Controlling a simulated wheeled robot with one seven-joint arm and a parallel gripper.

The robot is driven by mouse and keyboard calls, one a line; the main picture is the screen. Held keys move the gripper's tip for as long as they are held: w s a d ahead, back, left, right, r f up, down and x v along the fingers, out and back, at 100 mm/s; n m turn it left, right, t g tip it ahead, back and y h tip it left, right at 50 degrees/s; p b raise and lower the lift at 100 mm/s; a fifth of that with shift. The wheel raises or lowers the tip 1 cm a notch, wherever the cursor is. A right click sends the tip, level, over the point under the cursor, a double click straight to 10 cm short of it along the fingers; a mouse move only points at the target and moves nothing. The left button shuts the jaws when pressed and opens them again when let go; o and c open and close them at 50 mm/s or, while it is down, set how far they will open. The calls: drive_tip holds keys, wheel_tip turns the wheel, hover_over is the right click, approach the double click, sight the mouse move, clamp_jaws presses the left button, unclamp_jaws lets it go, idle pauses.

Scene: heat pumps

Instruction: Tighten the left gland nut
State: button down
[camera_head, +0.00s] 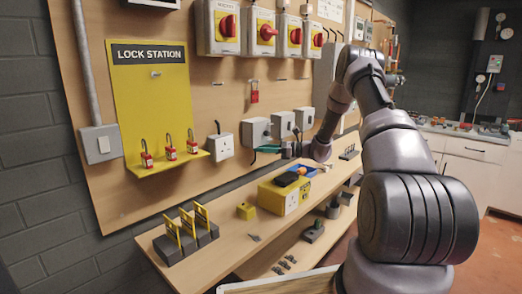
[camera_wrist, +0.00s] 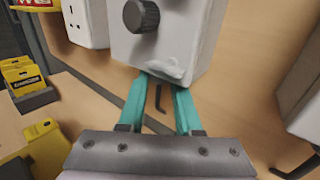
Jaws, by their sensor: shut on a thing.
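A grey isolator box (camera_wrist: 185,35) with a dark round knob (camera_wrist: 141,15) is on the wooden board. It also shows in the head view (camera_head: 256,131), the leftmost of three similar boxes. A short black cable (camera_wrist: 160,100) hangs between the fingers. In the head view my gripper (camera_head: 268,149) is small, just under the box.
A white socket box (camera_head: 220,147) is to the left, and another grey box (camera_wrist: 302,95) to the right. The board below the boxes is mostly clear.

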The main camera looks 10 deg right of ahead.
drive_tip(key=shift+w+d+n+g+y, duration=0.15)
drive_tip(key=shift+n+g, duration=0.4)
drive_tip(key=shift+g, duration=0.3)
drive_tip(key=shift+w+a+n+g+y, duration=0.15)
drive_tip(key=shift+n+g, duration=0.4)
drive_tip(key=shift+g, duration=0.6)
drive_tip(key=c, duration=0.6)
unclamp_jaws()
